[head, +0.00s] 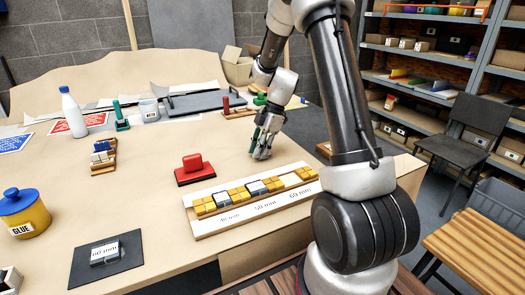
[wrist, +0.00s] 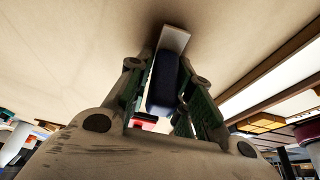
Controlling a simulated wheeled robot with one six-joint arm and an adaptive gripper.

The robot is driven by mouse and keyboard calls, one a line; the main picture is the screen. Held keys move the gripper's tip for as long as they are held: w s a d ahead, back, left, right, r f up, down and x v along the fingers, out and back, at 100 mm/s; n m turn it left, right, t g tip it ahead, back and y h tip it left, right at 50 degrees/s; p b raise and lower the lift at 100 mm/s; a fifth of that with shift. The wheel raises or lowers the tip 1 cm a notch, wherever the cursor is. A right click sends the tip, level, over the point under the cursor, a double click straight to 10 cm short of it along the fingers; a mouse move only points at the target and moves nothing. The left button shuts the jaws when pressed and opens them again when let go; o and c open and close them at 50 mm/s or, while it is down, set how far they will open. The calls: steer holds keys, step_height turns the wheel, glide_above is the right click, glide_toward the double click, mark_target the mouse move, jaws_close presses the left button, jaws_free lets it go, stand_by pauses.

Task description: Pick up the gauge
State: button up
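A dark blue rounded piece (wrist: 163,84) with a pale flat end (wrist: 174,39) sits between the fingers of my gripper (wrist: 163,80) in the wrist view. It may be the gauge; no marking on it shows. The fingers with green pads flank it closely, but I cannot tell whether both press on it. In the head view my gripper (head: 261,150) points down low over the bench, behind the tile board, and the piece in it is hidden or too small to make out.
The board (head: 205,228) marked 40, 50 and 60 mm holds yellow tiles. A red-handled block (head: 194,169) lies left of my gripper. A labelled block (head: 105,253) rests on a dark mat (head: 84,270). A glue pot (head: 24,212) stands front left. The bench (head: 150,208) between is clear.

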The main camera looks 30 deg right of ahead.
jaws_close()
